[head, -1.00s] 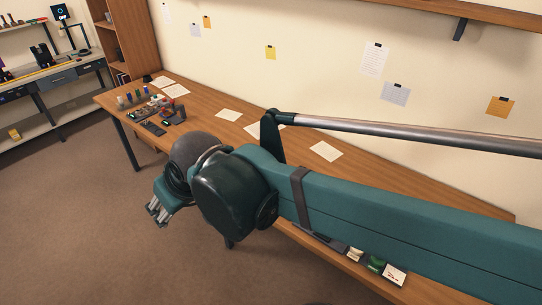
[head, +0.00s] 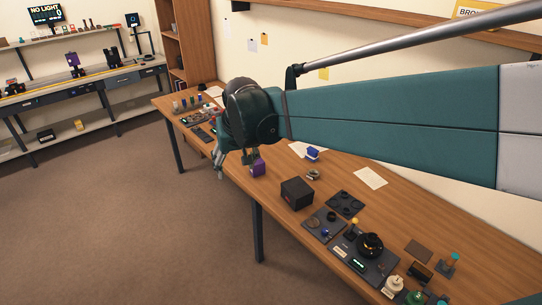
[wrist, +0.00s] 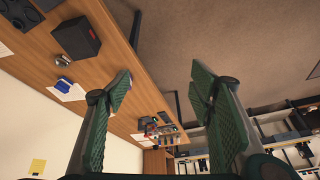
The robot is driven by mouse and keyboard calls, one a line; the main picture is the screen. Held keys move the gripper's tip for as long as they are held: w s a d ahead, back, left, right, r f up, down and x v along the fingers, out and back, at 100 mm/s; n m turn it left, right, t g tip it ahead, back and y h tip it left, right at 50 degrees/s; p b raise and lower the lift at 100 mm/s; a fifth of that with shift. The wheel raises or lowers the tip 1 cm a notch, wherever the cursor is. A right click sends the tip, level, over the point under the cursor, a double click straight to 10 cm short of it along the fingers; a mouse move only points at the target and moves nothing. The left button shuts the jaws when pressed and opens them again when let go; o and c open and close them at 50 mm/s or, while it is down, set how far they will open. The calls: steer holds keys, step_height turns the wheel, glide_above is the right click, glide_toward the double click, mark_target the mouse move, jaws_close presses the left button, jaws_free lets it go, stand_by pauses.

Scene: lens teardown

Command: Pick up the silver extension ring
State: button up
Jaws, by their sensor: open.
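A small silver ring-shaped part (head: 313,175) lies on the wooden table between a black box and a blue object; it looks like the silver extension ring, but is too small to be sure. It also shows in the wrist view (wrist: 63,60), at the upper left, outside my jaws. My gripper (head: 218,165) is beyond it, to the left, near the table's front edge. In the wrist view my gripper (wrist: 160,88) has its two green pads wide apart, with nothing held between them.
The black box (head: 297,193), blue object (head: 313,153) and purple block (head: 258,167) stand around the ring. Dark trays and a round black device (head: 370,245) fill the near table (head: 385,205). Small parts crowd its far end. A shelf bench (head: 90,95) stands at the left wall.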

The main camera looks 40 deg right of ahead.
steer(key=w+d+f+m+g, duration=0.1)
steer(key=w+d, duration=0.2)
steer(key=d, duration=0.3)
steer(key=w+d+f+m, duration=0.1)
steer(key=w+d+f, duration=0.15)
steer(key=d, duration=0.35)
steer(key=m+g+y, duration=0.1)
steer(key=m+g, duration=0.2)
steer(key=m, duration=0.3)
glide_toward(313, 174)
steer(key=shift+w+f+p, duration=0.1)
steer(key=shift+w+p, duration=0.25)
steer(key=shift+s+d+f, duration=0.15)
steer(key=shift+d+f, duration=0.2)
steer(key=shift+f, duration=1.3)
